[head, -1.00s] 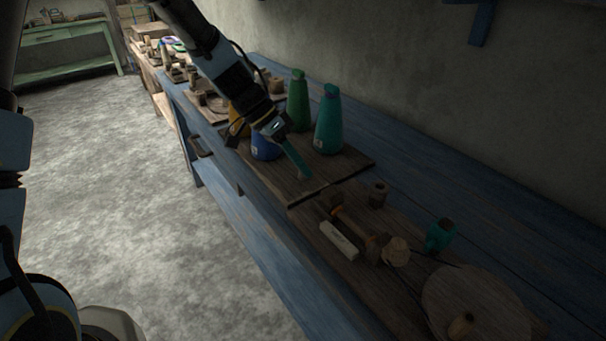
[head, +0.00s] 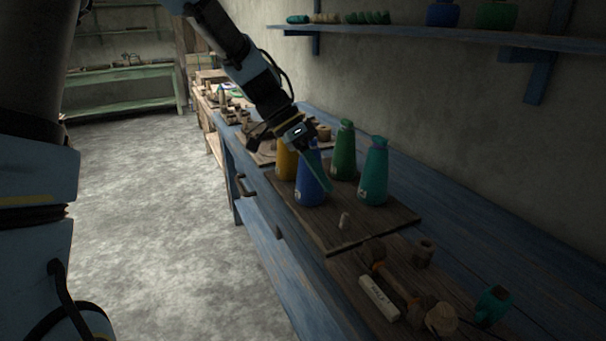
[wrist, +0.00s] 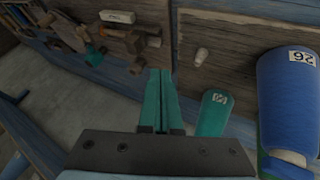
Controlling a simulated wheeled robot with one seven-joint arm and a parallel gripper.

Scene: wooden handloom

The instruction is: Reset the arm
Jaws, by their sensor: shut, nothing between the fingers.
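My gripper (head: 316,174) is at the end of my arm, above the wooden board that holds several yarn cones. Its teal fingers are shut with nothing between them; they also show in the wrist view (wrist: 159,100). In the head view the fingers pass in front of the blue cone (head: 309,192); I cannot tell whether they touch it. In the wrist view the blue cone (wrist: 285,100), with a "26" label, stands to the right of the fingers, apart from them. A teal cone (head: 374,172), a green cone (head: 343,152) and a yellow cone (head: 286,162) stand nearby.
A small pale peg (head: 344,221) stands on the board's bare front part (head: 330,240). Nearer are a white labelled block (head: 379,297), a wooden spool (head: 423,253) and a small teal item (head: 492,306). A wall shelf (head: 420,36) hangs above. The floor at left is clear.

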